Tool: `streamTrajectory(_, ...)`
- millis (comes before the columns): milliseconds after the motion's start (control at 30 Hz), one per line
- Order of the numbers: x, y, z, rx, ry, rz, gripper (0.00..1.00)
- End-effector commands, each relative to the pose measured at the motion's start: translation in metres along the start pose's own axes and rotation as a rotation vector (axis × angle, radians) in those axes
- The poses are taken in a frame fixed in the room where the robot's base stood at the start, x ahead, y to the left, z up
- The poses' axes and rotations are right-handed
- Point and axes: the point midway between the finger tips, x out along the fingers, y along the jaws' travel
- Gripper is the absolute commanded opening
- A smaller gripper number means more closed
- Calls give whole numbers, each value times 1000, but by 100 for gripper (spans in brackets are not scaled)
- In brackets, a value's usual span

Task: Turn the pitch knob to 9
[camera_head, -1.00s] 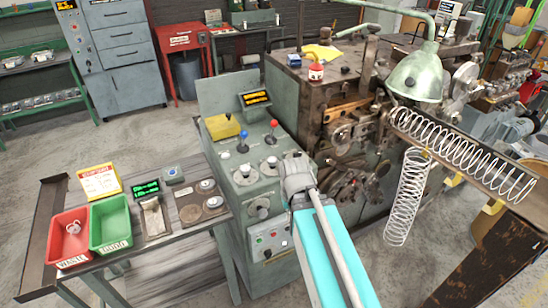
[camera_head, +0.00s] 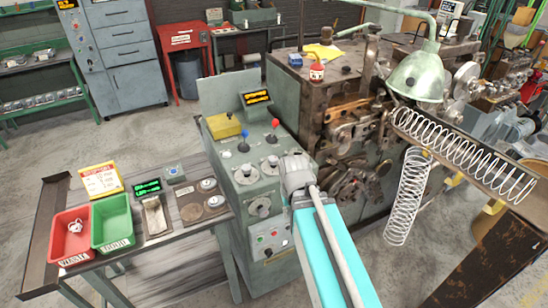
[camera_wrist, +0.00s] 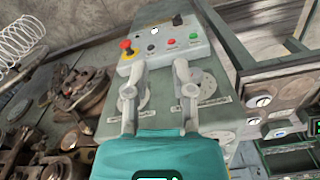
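The green control console (camera_head: 247,228) carries two small round knobs, left (camera_head: 244,175) and right (camera_head: 270,165), on its sloped top. A dial plate (camera_wrist: 205,84) shows partly behind the right finger.
Blue (camera_head: 243,144) and red (camera_head: 274,123) ball levers stand on the console behind the knobs. A button panel (camera_wrist: 165,40) has a red mushroom button (camera_wrist: 127,47). The coiling machine (camera_head: 350,120) is close on the right. A bench with red (camera_head: 70,236) and green (camera_head: 111,222) bins is left.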

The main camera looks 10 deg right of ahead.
Motion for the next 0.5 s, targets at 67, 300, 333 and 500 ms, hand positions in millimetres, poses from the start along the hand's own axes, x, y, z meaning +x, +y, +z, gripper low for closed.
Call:
streamTrajectory(67, -9, 0, -13, -14, 0, 0, 56)
streamTrajectory(300, -45, -1, -69, -104, 0, 0, 87)
streamTrajectory(333, -50, -1, -78, -118, 0, 0, 87)
streamTrajectory(500, -81, -2, -129, -208, 0, -1, 87)
